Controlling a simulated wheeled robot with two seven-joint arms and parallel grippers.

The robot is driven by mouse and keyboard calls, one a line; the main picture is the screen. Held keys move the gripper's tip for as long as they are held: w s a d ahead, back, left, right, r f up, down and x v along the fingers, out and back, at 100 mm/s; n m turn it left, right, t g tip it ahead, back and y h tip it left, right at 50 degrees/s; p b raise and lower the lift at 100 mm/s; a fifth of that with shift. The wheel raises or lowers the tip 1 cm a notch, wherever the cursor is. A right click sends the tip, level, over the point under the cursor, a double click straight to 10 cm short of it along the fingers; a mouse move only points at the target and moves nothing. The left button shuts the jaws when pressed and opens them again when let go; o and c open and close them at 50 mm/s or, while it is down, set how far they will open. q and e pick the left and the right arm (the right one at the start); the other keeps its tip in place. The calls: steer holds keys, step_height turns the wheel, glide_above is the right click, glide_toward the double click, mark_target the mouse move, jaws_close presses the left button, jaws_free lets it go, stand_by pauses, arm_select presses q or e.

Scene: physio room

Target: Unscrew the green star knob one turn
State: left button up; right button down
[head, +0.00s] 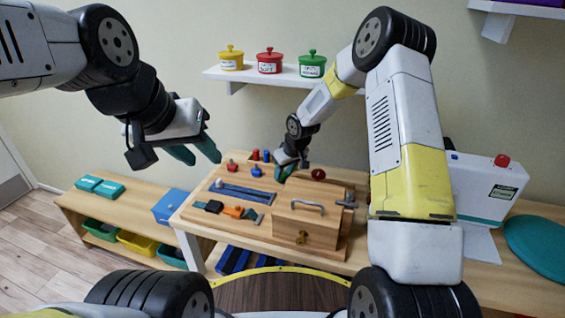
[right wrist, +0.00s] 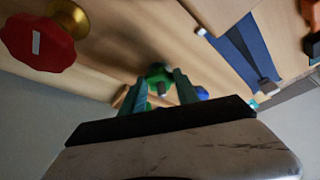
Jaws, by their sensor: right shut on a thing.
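The green star knob (right wrist: 158,76) shows in the right wrist view, on the wooden board, between the fingertips of my right gripper (right wrist: 162,88). The gripper is shut on it. In the head view my right gripper (head: 287,168) reaches down to the board from behind and hides the knob. How far the knob is turned cannot be told. My left gripper (head: 196,152) hangs in the air to the left of the board, with its fingers apart and nothing between them.
A red knob on a brass base (right wrist: 42,40) is close to the right gripper. The wooden board (head: 262,232) also carries a metal handle (head: 307,206), pegs and a blue strap. Three lidded pots stand on the wall shelf (head: 262,78). A white device (head: 480,188) stands at right.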

steer(key=shift+w+d+f+n+g+y, duration=0.1)
steer(key=shift+n+g+y, duration=0.2)
steer(key=shift+n, duration=0.65)
steer(key=shift+d+n+g+y, duration=0.1)
steer(key=shift+n+g+y, duration=0.15)
steer(key=shift+n, duration=0.7)
steer(key=c, duration=0.9)
jaws_free()
steer(key=v, duration=0.7)
steer(key=shift+r, duration=0.4)
steer(key=shift+d, duration=0.1)
